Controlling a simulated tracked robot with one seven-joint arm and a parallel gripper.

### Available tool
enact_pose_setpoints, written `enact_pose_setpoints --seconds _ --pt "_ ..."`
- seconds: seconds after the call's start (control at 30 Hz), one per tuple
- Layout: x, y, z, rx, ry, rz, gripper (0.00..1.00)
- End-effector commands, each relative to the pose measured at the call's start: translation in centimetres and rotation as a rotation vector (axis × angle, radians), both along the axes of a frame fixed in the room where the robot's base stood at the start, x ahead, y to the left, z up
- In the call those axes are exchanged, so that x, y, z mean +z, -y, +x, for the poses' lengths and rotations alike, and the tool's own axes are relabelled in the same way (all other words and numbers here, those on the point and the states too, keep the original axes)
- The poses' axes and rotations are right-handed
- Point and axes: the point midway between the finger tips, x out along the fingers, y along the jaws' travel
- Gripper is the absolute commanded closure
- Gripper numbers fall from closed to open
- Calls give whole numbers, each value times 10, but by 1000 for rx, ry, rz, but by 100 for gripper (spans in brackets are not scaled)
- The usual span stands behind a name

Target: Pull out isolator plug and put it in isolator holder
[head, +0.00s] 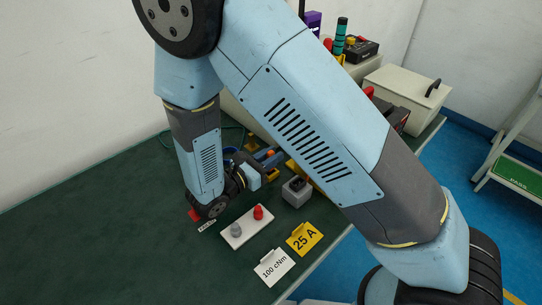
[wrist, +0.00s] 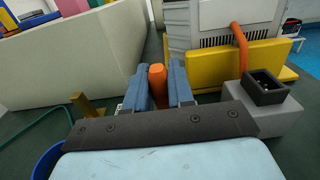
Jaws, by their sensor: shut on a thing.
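The isolator plug, an orange piece (wrist: 157,84), stands between the two blue fingers of my gripper (wrist: 158,90) in the wrist view. The fingers are shut on it. In the head view my gripper (head: 268,160) reaches right from my arm, with a bit of orange (head: 271,153) at its tips. The plug's lower end is hidden, so I cannot tell whether it sits in a socket. A grey block with a dark square opening, seemingly the isolator holder (wrist: 284,116), is right of my gripper. It also shows in the head view (head: 296,194).
A grey unit with a yellow base (wrist: 215,67) and an orange cable (wrist: 240,48) stands just beyond my gripper. A white plate with red and grey knobs (head: 248,232), a yellow "25 A" card (head: 304,239) and a white "100 cNm" card (head: 274,267) are nearer on the green table.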

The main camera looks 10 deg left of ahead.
Motion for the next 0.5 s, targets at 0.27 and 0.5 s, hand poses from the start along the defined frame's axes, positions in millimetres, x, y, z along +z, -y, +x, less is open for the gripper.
enact_pose_setpoints --seconds 0.27,0.5 --pt "-4 0 0 0 0 0 100" --pt "-9 0 0 0 0 0 100"
